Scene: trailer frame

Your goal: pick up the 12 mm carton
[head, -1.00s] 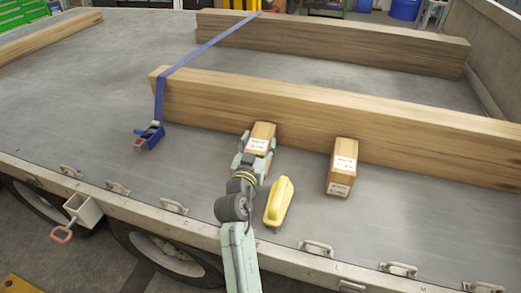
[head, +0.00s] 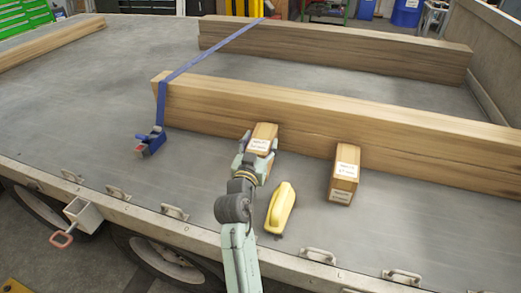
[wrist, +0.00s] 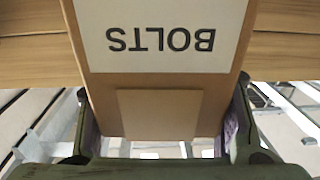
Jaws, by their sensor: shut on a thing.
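Two brown cartons with white labels show in the head view. My gripper (head: 257,158) is shut on the left carton (head: 264,131), with a finger on each side of it, in front of the near beam. In the wrist view this carton (wrist: 159,85) fills the middle between the fingers, and its label reads BOLTS upside down. Its size marking is not readable. The carton's underside is hidden in the head view, so I cannot tell whether it is clear of the deck. The right carton (head: 343,183) stands apart on the deck, its label too small to read.
A long timber beam (head: 400,130) lies right behind the cartons, and another (head: 340,47) lies farther back. A yellow object (head: 281,207) sits just right of my arm. A blue strap (head: 205,49) runs to a ratchet (head: 150,142). The deck (head: 80,120) is clear at left.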

